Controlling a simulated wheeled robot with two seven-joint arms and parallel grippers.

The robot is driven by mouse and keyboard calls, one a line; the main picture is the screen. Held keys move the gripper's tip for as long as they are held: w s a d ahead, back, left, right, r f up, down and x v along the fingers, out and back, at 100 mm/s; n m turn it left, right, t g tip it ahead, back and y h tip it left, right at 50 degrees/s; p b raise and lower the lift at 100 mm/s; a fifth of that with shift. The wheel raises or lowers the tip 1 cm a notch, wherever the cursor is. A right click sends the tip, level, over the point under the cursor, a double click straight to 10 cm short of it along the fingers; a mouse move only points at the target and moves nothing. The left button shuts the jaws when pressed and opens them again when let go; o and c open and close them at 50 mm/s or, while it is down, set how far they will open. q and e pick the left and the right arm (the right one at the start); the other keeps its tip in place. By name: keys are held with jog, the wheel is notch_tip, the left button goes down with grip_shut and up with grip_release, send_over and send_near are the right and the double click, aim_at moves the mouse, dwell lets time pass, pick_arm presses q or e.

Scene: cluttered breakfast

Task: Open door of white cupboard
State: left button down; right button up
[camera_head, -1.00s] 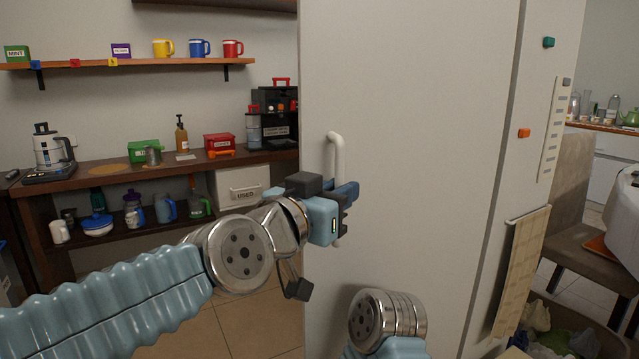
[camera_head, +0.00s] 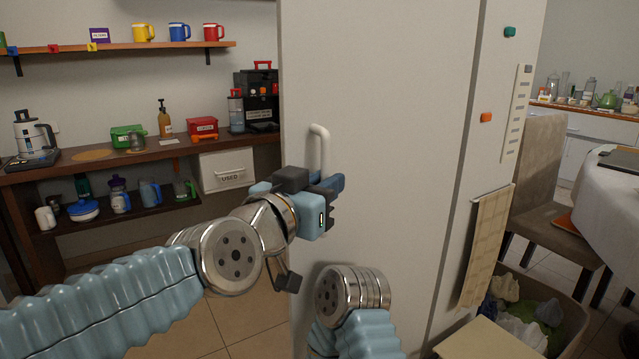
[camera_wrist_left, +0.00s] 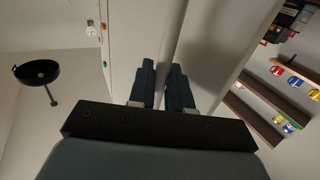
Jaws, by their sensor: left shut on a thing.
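The tall white cupboard door (camera_head: 400,130) fills the middle of the head view. Its white vertical bar handle (camera_head: 321,148) is near the door's left edge. My left gripper (camera_head: 328,188) is shut on the lower part of the handle. In the left wrist view the two dark fingers (camera_wrist_left: 164,88) stand close on either side of the handle, against the pale door. No clear gap shows at the door's edge, so I cannot tell whether it is ajar. My right arm shows low in front of the door; its gripper is out of view.
A wooden shelf unit (camera_head: 110,170) with kitchen things stands left of the cupboard. A bin (camera_head: 568,330) with crumpled items stands on the floor at the lower right. Beyond it are a brown chair (camera_head: 540,190) and a cloth-covered table (camera_head: 610,205). Tiled floor shows at the lower left.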

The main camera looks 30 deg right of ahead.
pick_arm(q)
jog(key=shift+s+d, duration=0.2)
jog(key=shift+s, duration=0.15)
jog(key=c, duration=1.4)
grip_release()
jog(key=shift+c, duration=0.2)
jog(key=shift+o, duration=1.1)
jog(key=shift+d, duration=0.2)
jog(key=shift+w, duration=0.1)
jog(key=shift+a, duration=0.1)
jog(key=b+v, duration=0.8)
jog(key=v, duration=0.5)
jog(key=shift+a+b, duration=0.3)
jog(key=shift+a, duration=0.05)
